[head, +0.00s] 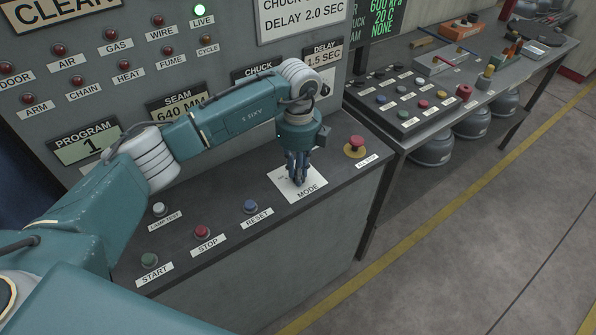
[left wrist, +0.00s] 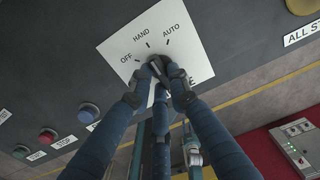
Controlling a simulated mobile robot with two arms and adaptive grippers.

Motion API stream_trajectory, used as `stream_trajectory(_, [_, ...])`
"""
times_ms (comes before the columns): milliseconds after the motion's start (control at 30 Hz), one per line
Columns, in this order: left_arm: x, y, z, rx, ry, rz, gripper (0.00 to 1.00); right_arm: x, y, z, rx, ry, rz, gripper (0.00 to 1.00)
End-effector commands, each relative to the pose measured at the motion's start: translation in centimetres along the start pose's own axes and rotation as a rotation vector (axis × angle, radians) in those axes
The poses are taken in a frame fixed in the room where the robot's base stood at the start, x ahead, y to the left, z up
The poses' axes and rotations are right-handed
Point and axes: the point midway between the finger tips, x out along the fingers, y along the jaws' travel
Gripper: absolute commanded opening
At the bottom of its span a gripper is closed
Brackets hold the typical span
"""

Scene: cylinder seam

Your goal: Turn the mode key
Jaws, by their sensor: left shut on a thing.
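The white mode plate (head: 286,190) lies on the front ledge of the console. It also shows in the left wrist view (left wrist: 194,58), marked OFF, HAND and AUTO. My left gripper (head: 298,180) points down over the plate. In the left wrist view its blue fingers (left wrist: 159,80) are closed around the dark mode key (left wrist: 157,66). Only a small part of the key shows between the fingertips, near the three marks. I cannot tell for sure which mark it points at. The key is hidden by the fingers in the head view. My right gripper is not in view.
Reset (head: 250,207), stop (head: 202,232) and start (head: 149,261) buttons sit left of the plate. A red all-stop button (head: 355,147) sits to its right. The console panel (head: 227,67) rises behind. A bench (head: 450,95) with a button box stands further right.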

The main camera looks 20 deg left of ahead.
Motion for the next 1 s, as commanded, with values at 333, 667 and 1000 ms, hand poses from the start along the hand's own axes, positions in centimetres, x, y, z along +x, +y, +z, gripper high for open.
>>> stream_trajectory(333, [-0.2, -0.1, 0.0, 0.002, -0.001, -0.004, 0.36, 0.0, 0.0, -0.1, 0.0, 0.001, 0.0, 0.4])
stream_trajectory(667, [-0.5, -0.1, 0.0, 0.002, -0.001, -0.003, 0.36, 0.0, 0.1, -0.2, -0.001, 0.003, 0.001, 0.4])
stream_trajectory(1000, [-6.6, -0.1, 0.1, 0.002, -0.003, -0.006, 0.36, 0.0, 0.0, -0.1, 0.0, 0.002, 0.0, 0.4])
